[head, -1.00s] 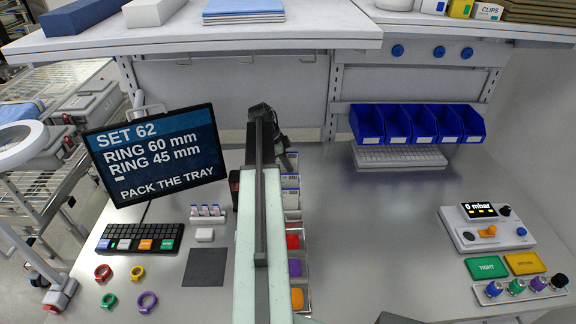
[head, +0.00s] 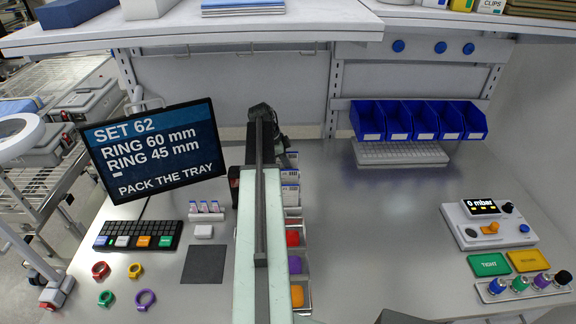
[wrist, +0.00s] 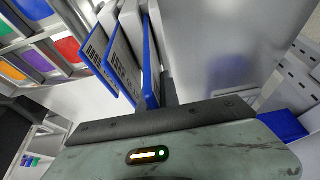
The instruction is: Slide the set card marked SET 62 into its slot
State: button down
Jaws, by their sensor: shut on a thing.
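My gripper (wrist: 166,92) is at the row of white, blue-edged cards in the wrist view. It is shut on the nearest blue-edged card (wrist: 151,62), whose face is turned mostly away. Two more cards (wrist: 122,62) with barcodes stand close beside it. I cannot read SET 62 on any card, and no slot can be made out clearly. In the head view my arm covers the gripper, and white cards (head: 290,175) show just right of the arm. The screen (head: 153,150) reads SET 62, ring 60 mm, ring 45 mm, pack the tray.
Bins with red, purple and orange pieces (head: 294,238) line the arm's right side. A small rack (head: 206,209), a keyboard (head: 137,236), a dark mat (head: 203,264) and coloured rings (head: 145,298) lie at left. A gauge box (head: 489,226) stands at right. The table between is clear.

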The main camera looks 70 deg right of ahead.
aim_at(291, 152)
jog(key=shift+f+b, duration=0.4)
jog(key=c, duration=0.9)
grip_release()
jog(key=shift+c, duration=0.2)
notch_tip(291, 152, up, 9)
jog(key=p, duration=0.9)
jog(key=shift+r, duration=0.1)
